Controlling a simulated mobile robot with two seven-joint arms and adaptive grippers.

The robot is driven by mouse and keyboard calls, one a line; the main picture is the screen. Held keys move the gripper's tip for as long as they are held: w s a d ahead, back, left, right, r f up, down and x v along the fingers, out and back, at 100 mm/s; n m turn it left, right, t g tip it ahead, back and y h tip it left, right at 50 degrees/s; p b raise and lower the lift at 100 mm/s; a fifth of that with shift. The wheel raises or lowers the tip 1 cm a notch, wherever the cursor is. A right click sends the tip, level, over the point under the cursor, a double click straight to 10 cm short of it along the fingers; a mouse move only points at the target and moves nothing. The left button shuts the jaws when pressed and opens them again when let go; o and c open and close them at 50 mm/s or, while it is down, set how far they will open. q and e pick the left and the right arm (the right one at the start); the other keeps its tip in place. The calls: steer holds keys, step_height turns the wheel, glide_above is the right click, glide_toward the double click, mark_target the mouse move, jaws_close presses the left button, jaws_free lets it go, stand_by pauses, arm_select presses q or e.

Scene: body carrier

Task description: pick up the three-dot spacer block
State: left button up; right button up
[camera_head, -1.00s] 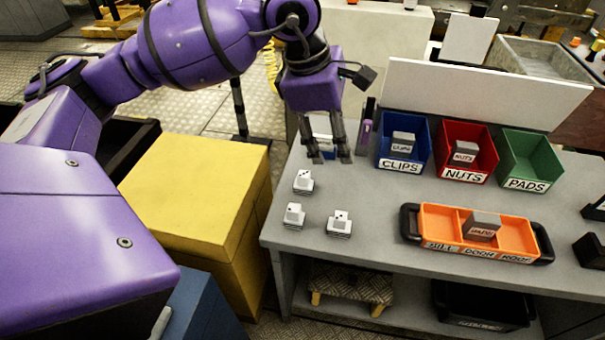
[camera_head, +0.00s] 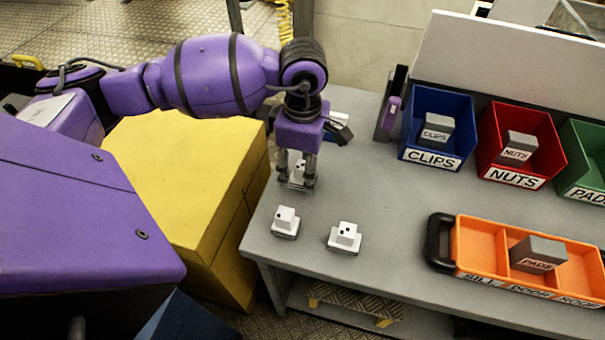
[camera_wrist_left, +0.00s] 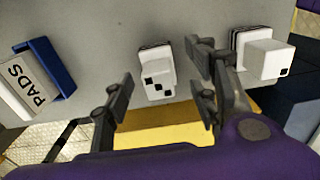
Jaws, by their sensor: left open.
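The three-dot spacer block, white on a dark base, shows between the fingers of my left gripper (camera_head: 296,183) in the head view, partly hidden by them. In the left wrist view the block (camera_wrist_left: 156,68) shows three dark dots on its face, between the two spread finger pairs. My left gripper is open and points down over it; a gap shows on both sides, and I see no grip. A one-dot white block (camera_head: 285,221) stands in front of it and shows at the right in the left wrist view (camera_wrist_left: 267,58). My right gripper is not in view.
Another white block (camera_head: 345,236) stands near the front edge of the grey table (camera_head: 385,205). Labelled blue (camera_head: 432,160) and red (camera_head: 515,178) bins and an orange tray (camera_head: 480,245) are to the right. A yellow box (camera_head: 185,180) is left.

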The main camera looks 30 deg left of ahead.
arm_select(q)
step_height(320, 180, down, 2)
steer(key=shift+w+f, duration=0.1)
steer(key=shift+f, duration=0.1)
steer(key=c, duration=1.3)
steer(key=shift+r, duration=0.1)
